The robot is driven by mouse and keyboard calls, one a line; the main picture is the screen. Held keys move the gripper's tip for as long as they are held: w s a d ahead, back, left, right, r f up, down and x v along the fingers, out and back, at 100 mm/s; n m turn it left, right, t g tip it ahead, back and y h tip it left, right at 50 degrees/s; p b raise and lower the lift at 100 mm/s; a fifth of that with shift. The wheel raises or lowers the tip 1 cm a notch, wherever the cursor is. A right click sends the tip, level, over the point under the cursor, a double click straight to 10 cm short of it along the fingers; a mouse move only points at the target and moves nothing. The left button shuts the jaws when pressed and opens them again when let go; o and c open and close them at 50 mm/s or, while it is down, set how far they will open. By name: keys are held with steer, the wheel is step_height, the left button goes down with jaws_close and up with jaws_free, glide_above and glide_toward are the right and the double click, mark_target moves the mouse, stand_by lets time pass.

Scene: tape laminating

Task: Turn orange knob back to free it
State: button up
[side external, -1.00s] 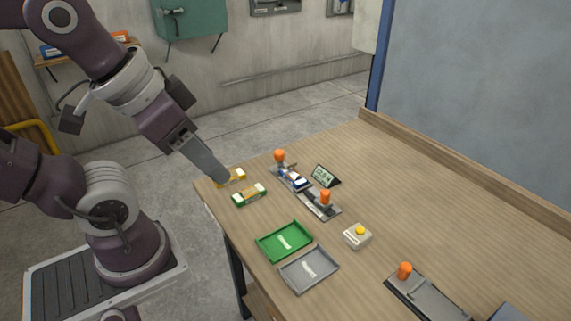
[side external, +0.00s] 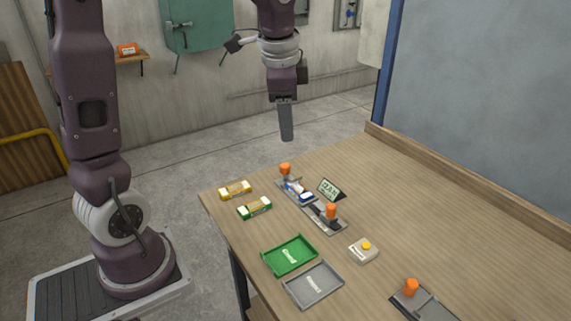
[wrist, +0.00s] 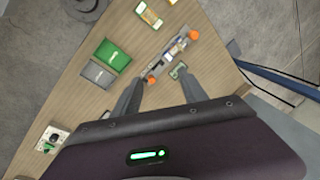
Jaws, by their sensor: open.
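Two orange knobs, a far one (side external: 285,169) and a nearer one (side external: 331,211), stand at the ends of a narrow grey fixture (side external: 322,224). A third orange knob (side external: 411,287) stands on a separate grey plate at the front right. Blue and white parts (side external: 298,191) lie on the fixture between its knobs. My gripper (side external: 287,137) hangs in the air above the far knob, pointing down, touching nothing. In the wrist view my gripper (wrist: 161,77) has its fingers apart and empty, with one fixture knob (wrist: 151,79) between them and the other (wrist: 194,35) beyond.
A small display (side external: 332,190) stands close behind the fixture. A green tray (side external: 289,256), a grey tray (side external: 314,285) and a box with a yellow button (side external: 364,250) sit nearer. A yellow pack (side external: 235,190) and a green pack (side external: 254,208) lie left.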

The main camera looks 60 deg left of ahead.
steer(key=w+a+f+m+g+h, duration=0.1)
steer(key=w+a+f+m+g, duration=0.15)
steer(key=w+a+f, duration=0.6)
steer(key=m, duration=0.2)
glide_toward(285, 165)
steer(key=shift+s+d+f+h, duration=0.2)
steer(key=shift+f+h, duration=0.1)
steer(key=shift+f, duration=0.05)
steer(key=f, duration=0.5)
steer(key=a+f, duration=0.1)
steer(key=f, duration=0.2)
steer(key=shift+w+f, duration=0.1)
steer(key=shift+f, duration=0.15)
jaws_close()
